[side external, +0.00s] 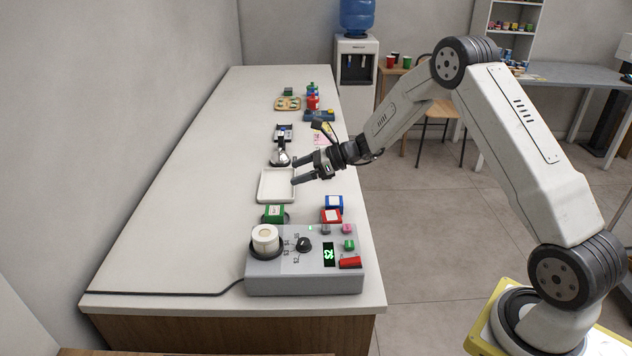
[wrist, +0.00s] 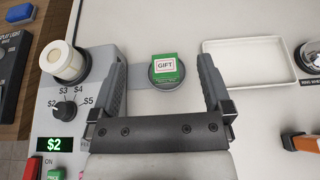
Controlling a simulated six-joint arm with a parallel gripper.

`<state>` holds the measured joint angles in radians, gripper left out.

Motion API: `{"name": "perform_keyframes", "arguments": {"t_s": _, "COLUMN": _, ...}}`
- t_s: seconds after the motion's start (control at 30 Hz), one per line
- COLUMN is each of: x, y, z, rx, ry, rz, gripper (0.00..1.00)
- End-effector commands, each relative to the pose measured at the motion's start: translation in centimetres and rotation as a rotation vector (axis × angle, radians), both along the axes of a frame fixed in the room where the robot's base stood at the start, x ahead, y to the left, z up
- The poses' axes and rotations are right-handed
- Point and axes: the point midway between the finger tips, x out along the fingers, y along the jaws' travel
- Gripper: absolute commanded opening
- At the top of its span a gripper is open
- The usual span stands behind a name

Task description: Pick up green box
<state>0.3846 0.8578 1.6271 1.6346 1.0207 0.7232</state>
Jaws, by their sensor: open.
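The green box (side external: 273,212) is small, with a white label. It sits on a dark round pad behind the grey machine in the side external view. In the wrist view, the green box (wrist: 177,76) reads "GIFT" and rests on a round grey pad (wrist: 158,81). My gripper (side external: 294,171) is open and empty, above the counter near the white tray, apart from the box. In the wrist view, my gripper's fingers (wrist: 162,64) appear on either side of the box, which lies beyond them.
Blue (side external: 334,202) and red (side external: 331,216) boxes stand to the right.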

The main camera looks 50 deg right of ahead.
Motion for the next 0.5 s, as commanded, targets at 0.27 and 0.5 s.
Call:
{"name": "perform_keyframes", "arguments": {"t_s": 0.27, "x": -0.1, "y": 0.1, "z": -7.4, "rx": -0.001, "ry": 0.003, "rz": 0.001, "gripper": 1.0}}
{"name": "perform_keyframes", "arguments": {"t_s": 0.5, "x": 0.0, "y": 0.0, "z": -9.6, "rx": -0.003, "ry": 0.0, "rz": 0.002, "gripper": 1.0}}
